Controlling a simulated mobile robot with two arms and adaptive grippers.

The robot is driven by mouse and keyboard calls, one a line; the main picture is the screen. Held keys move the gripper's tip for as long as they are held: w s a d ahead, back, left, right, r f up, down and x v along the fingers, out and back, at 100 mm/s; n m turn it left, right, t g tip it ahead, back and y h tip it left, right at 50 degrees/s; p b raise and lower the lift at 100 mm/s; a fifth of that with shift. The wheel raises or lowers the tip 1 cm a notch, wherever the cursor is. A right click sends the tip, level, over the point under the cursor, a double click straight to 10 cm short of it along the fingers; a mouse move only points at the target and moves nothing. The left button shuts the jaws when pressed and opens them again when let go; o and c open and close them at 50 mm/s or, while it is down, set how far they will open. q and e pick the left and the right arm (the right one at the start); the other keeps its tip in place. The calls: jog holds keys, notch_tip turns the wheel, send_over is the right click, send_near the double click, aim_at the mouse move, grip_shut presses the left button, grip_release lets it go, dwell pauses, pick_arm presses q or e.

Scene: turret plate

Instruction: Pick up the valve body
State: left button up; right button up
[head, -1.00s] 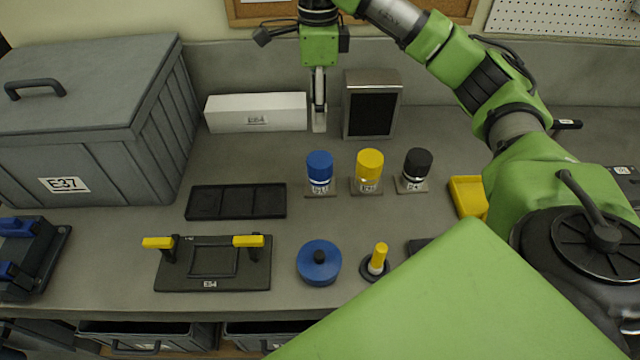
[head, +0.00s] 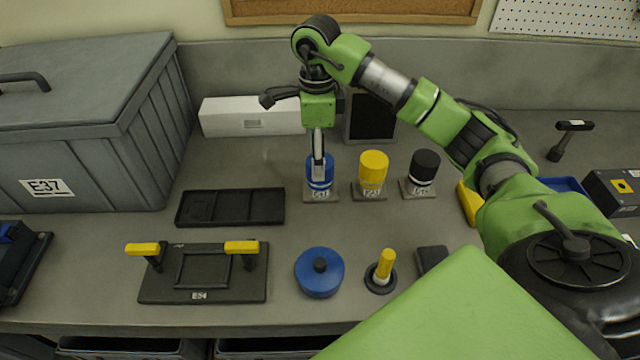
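No part here is clearly marked as the valve body. A blue-topped cylinder (head: 329,181) with a label stands upright on a small grey base. A yellow-topped cylinder (head: 373,169) and a black-topped one (head: 424,167) stand to its right in the same row. My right gripper (head: 318,172) points down, its fingers overlapping the blue-topped cylinder in the picture and hiding part of it. The fingers show edge-on, so I cannot tell their opening or whether they touch the cylinder. My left gripper is out of view.
A black tray (head: 270,207), a fixture with yellow clamps (head: 202,284), a blue round lid (head: 319,283) and a yellow-handled part (head: 384,268) lie nearer. A white box (head: 225,118) and a dark-screened panel (head: 372,118) stand behind. A large grey bin (head: 100,150) fills the left.

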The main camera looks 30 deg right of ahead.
aim_at(311, 193)
jog(key=shift+s+f, duration=0.1)
jog(key=shift+f, duration=0.4)
jog(key=shift+s+f+p, duration=0.1)
jog(key=shift+f+p, duration=0.2)
jog(key=shift+p, duration=0.1)
notch_tip(311, 193, down, 3)
jog(key=shift+s+d+f+p, duration=0.1)
jog(key=shift+d+f+p, duration=0.1)
jog(key=shift+p, duration=0.75)
jog(key=shift+f, duration=0.55)
grip_shut()
